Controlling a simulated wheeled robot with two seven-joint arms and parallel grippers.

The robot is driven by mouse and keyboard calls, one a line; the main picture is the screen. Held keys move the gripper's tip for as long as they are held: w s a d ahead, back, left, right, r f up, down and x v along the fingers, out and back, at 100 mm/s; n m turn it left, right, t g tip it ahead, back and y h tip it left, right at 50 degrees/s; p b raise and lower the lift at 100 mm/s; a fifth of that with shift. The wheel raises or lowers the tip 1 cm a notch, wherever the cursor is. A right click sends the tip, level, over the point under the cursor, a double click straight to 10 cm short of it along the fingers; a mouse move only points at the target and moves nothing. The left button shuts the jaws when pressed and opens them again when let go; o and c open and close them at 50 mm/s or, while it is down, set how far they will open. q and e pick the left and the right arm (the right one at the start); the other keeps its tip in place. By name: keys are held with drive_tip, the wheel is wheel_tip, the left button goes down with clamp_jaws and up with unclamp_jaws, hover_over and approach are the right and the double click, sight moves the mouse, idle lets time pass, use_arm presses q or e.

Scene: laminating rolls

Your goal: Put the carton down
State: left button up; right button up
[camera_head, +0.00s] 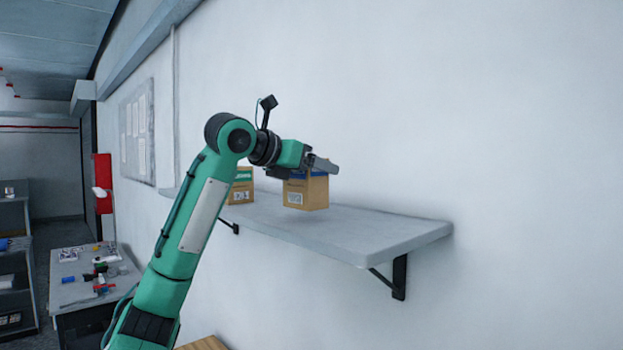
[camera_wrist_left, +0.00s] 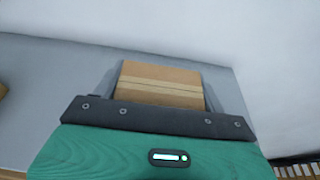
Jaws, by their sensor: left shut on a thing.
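A brown carton (camera_head: 306,194) with a blue band and a white label is at the wall shelf (camera_head: 375,238). My left gripper (camera_head: 322,167) reaches over it from the left and is shut on it near its top. The carton is upright; its lower edge is at or just over the shelf surface, and I cannot tell if it touches. In the left wrist view the carton's taped top (camera_wrist_left: 160,84) shows between the fingers, with the grey shelf (camera_wrist_left: 50,75) below. My right gripper is in neither view.
A second carton (camera_head: 241,187) with a green band stands on the shelf to the left, partly behind my arm. The shelf's right part is clear. The wall is close behind. A cluttered table (camera_head: 88,277) stands at the lower left.

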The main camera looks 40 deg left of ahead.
use_arm(q)
wheel_tip(320, 180, down, 2)
drive_tip(key=shift+f, duration=0.1)
drive_tip(key=shift+a+f, duration=0.1)
drive_tip(key=shift+f, duration=0.05)
drive_tip(key=o, duration=1.2)
drive_tip(key=shift+f, duration=0.1)
drive_tip(key=shift+o, duration=0.2)
